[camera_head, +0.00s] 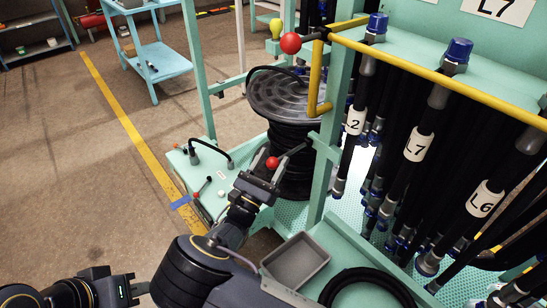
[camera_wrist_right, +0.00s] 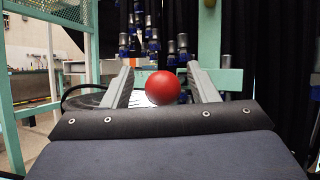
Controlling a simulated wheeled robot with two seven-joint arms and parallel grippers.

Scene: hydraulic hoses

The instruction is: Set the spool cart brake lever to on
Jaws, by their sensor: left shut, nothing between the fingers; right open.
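A lever with a red ball knob (camera_head: 272,163) and a dark rod stands by the black hose spool (camera_head: 275,97) on the turquoise cart. My right gripper (camera_head: 266,174) is open with its fingers on either side of this ball. In the right wrist view the red ball (camera_wrist_right: 163,88) sits between the two grey fingers, with gaps at both sides. Whether this is the brake lever, and any on or off marking, I cannot tell. My left gripper (camera_head: 142,290) is shut and empty at the bottom left, far from the cart.
Labelled hoses (camera_head: 415,147) hang at right. A grey tray (camera_head: 296,262) lies close below my right gripper.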

